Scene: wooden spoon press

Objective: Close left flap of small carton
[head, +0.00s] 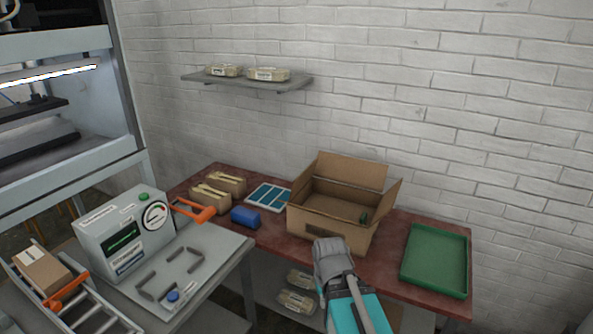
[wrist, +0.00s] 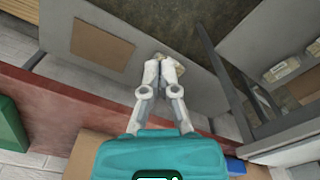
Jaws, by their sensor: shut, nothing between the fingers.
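The small open carton (head: 355,237) stands on the red table. Its left flap (head: 301,190) shows as a narrow upright strip on the left side. Its back flap (head: 352,170) and right flap (head: 387,208) stand up. I cannot make out a separate front flap.
A green tray (head: 435,262) is right of the carton. A small dark green item (head: 363,216) is inside the carton. Wrapped packs (head: 297,302) lie under the table.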

